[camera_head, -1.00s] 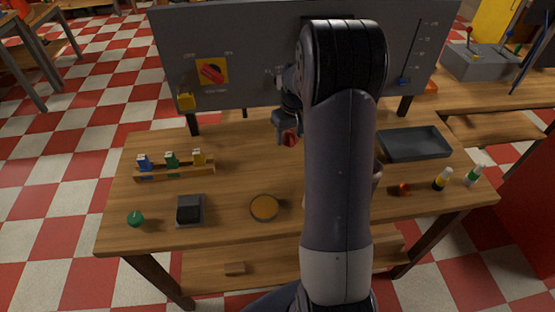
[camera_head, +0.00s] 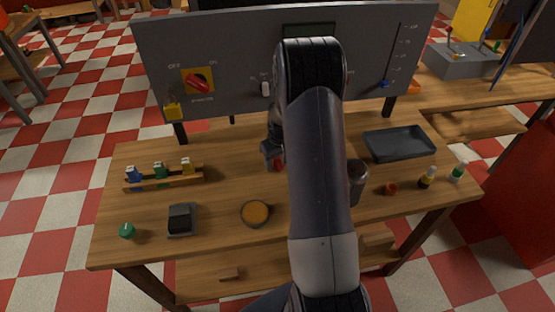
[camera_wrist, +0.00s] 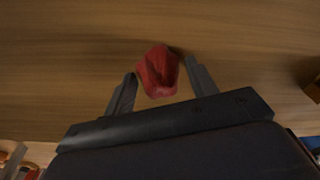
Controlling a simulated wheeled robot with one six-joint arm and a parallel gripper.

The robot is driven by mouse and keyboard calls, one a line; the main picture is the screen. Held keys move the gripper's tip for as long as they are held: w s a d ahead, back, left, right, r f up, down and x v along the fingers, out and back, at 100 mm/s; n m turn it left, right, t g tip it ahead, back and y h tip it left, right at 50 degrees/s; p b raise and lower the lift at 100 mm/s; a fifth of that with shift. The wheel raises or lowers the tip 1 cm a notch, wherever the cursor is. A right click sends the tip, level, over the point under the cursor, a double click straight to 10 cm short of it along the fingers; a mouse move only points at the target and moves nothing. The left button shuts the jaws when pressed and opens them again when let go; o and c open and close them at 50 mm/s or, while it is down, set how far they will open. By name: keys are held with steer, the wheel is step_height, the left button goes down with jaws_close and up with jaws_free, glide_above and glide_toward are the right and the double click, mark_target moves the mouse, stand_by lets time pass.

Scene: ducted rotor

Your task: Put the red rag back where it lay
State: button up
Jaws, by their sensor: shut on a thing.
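The red rag (camera_wrist: 157,76) is a small crumpled piece of cloth between the two fingers of my gripper (camera_wrist: 160,66) in the wrist view. My gripper is shut on it. In the head view only a bit of the rag (camera_head: 277,166) shows below my gripper (camera_head: 274,158), which is over the middle of the wooden table (camera_head: 230,170). My arm hides part of the table there. I cannot tell whether the rag touches the wood.
A rack (camera_head: 165,180) with coloured pieces stands left. A grey tray (camera_head: 400,143) and small bottles (camera_head: 427,177) are right. A grey panel (camera_head: 230,75) stands behind.

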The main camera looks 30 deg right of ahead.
mark_target(280, 160)
steer(key=o, duration=1)
steer(key=shift+f, duration=0.1)
steer(key=shift+o, duration=0.2)
step_height(280, 160, up, 12)
steer(key=s+b, duration=0.1)
steer(key=shift+s, duration=0.25)
steer(key=f, duration=0.4)
steer(key=w+f, duration=0.1)
steer(key=f, duration=0.7)
steer(key=shift+w+f+p, duration=0.2)
steer(key=shift+w+p, duration=0.05)
steer(key=shift+p, duration=0.15)
steer(key=shift+w+r, duration=0.1)
steer(key=shift+r, duration=1.25)
